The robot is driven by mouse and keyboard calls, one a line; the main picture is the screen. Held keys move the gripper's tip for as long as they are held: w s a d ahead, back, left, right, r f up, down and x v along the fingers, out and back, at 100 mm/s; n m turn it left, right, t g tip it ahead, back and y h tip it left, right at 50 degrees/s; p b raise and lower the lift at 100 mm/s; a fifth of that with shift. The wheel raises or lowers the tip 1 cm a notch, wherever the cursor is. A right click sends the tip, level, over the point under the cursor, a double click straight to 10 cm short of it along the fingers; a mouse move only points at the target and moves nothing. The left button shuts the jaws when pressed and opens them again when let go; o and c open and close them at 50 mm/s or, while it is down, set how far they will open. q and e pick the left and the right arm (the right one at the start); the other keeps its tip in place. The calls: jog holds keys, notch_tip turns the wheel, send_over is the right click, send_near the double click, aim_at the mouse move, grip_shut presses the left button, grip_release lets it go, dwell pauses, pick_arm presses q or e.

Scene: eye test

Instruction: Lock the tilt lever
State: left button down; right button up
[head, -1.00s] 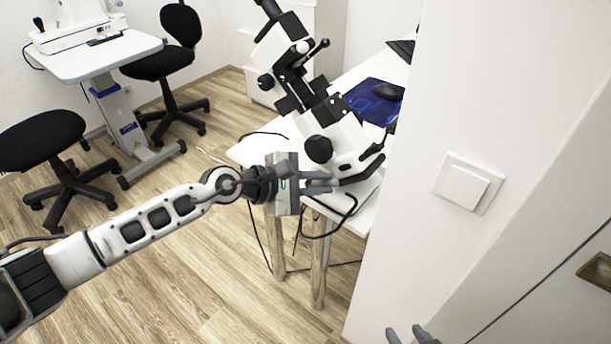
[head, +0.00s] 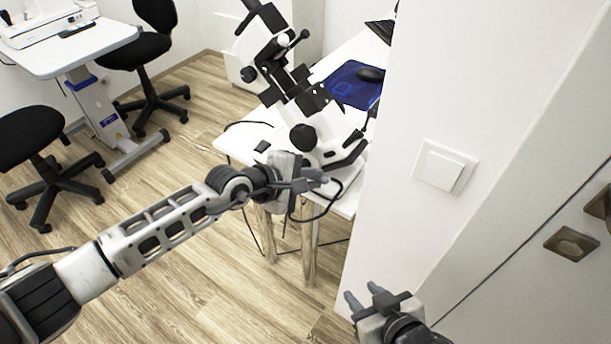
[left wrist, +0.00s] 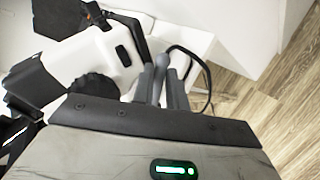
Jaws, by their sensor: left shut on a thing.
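The tilt lever (left wrist: 161,66) shows in the left wrist view as a slim grey lever with a rounded end, between my finger pads. My left gripper (left wrist: 159,88) is shut on it. In the head view my left gripper (head: 318,178) is at the front edge of the white table, at the lower part of the white and black instrument (head: 322,135); the lever is too small to make out there. My right gripper (head: 364,294) is at the bottom of the head view, its fingers apart and empty, far from the lever.
The instrument stands on a white table (head: 236,148) with a blue mat (head: 345,88) and a mouse (head: 371,74). A black cable hangs by my left gripper. A white wall with a light switch (head: 444,168) stands close on the right. Black stools (head: 28,130) are at left.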

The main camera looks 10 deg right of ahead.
pick_arm(q)
jog(key=c, duration=1.7)
grip_release()
jog(key=b+v, duration=0.1)
jog(key=v, duration=1.5)
